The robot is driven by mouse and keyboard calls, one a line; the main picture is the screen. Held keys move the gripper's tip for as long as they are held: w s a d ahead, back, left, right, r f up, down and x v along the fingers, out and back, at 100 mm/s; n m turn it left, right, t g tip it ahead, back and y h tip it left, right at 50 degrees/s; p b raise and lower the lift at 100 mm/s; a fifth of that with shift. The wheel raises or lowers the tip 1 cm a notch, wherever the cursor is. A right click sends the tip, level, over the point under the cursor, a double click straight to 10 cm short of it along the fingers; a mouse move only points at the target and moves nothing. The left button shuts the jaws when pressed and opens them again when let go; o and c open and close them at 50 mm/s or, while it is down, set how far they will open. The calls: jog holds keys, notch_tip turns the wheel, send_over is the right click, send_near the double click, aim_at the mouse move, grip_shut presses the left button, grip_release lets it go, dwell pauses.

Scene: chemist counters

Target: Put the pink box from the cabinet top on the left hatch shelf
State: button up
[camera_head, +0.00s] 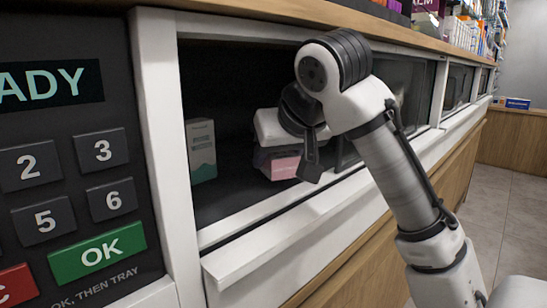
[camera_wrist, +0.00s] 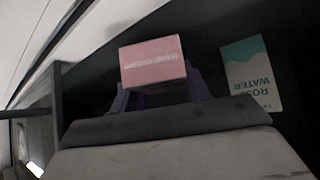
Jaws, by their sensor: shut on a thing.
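The pink box (camera_head: 283,168) is inside the left hatch, low near the hatch floor, partly hidden by my arm and gripper. In the wrist view the pink box (camera_wrist: 153,63) sits at the tip of my gripper (camera_wrist: 160,92), with dark purple fingers on both sides of it. My gripper is shut on the box. The left hatch shelf (camera_head: 222,200) is a dark surface behind a white frame. I cannot tell whether the box touches the shelf.
A white and teal box (camera_head: 201,150) stands on the left in the hatch; it also shows in the wrist view (camera_wrist: 250,72), right of the pink box. A keypad panel (camera_head: 75,160) is at left. A white ledge (camera_head: 290,235) runs below the opening.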

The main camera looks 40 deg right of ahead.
jog(key=shift+x, duration=1.05)
jog(key=shift+w, duration=0.15)
jog(key=shift+f, duration=0.15)
jog(key=o, duration=1.1)
jog(key=shift+r, duration=0.3)
jog(key=v, duration=1.2)
jog(key=shift+f+p, duration=0.1)
jog(key=shift+p, duration=0.2)
